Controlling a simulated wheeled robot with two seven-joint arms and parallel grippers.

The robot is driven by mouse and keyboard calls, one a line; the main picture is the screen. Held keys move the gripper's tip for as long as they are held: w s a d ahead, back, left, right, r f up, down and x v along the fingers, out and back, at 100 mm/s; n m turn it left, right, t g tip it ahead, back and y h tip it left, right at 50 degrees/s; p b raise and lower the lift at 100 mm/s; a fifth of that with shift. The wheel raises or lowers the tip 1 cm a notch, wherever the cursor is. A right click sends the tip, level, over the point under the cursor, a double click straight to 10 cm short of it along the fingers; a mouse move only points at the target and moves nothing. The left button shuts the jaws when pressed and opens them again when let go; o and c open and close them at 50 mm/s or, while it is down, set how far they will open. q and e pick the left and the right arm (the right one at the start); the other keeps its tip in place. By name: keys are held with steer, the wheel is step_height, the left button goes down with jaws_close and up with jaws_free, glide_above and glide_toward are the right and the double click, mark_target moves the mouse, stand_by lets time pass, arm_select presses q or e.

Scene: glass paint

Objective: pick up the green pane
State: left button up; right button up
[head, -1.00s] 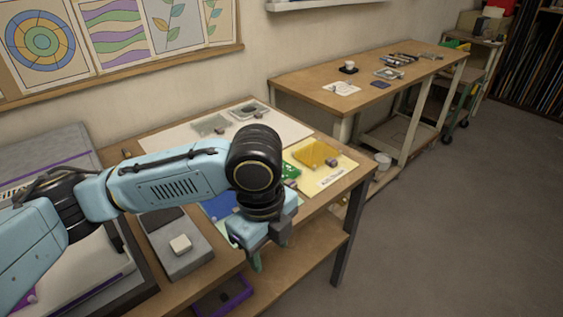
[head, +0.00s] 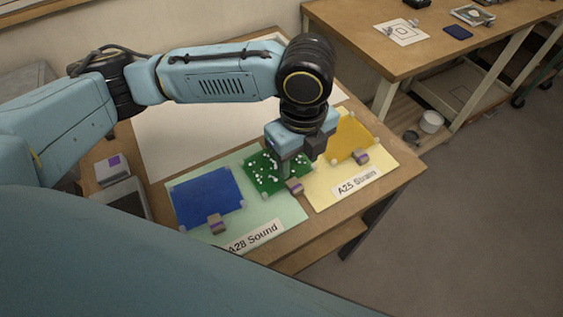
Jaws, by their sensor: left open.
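The green pane (head: 262,178) lies on the workbench across the edge between a pale green mat (head: 263,217) and a pale yellow mat (head: 330,195). It is speckled with white dots. A small brown block with a purple band (head: 294,186) sits at its front edge. My left gripper (head: 288,170) is open, pointing down over the pane's right part. The gripper hides some of the pane, and I cannot tell whether the fingers touch it. My right gripper is not in view.
A blue pane (head: 205,197) lies left on the green mat, labelled A28 Sound. A yellow-orange pane (head: 352,140) lies right on the yellow mat. A white sheet (head: 190,145) covers the back of the bench. A second table (head: 440,40) stands at the back right.

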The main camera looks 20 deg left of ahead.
mark_target(294, 184)
arm_select(q)
step_height(294, 184, down, 3)
steer(key=shift+f, duration=0.1)
steer(key=shift+w+f+b, duration=0.1)
steer(key=shift+f+b, duration=0.2)
steer(key=shift+f, duration=0.35)
steer(key=f, duration=0.1)
steer(key=f+b, duration=0.1)
steer(key=f, duration=0.1)
steer(key=shift+a+f, duration=0.3)
steer(key=shift+f, duration=0.05)
steer(key=shift+f+b, duration=0.3)
steer(key=shift+f, duration=0.1)
steer(key=shift+c, duration=1.6)
steer(key=c, duration=0.5)
steer(key=shift+c, duration=1.1)
jaws_close()
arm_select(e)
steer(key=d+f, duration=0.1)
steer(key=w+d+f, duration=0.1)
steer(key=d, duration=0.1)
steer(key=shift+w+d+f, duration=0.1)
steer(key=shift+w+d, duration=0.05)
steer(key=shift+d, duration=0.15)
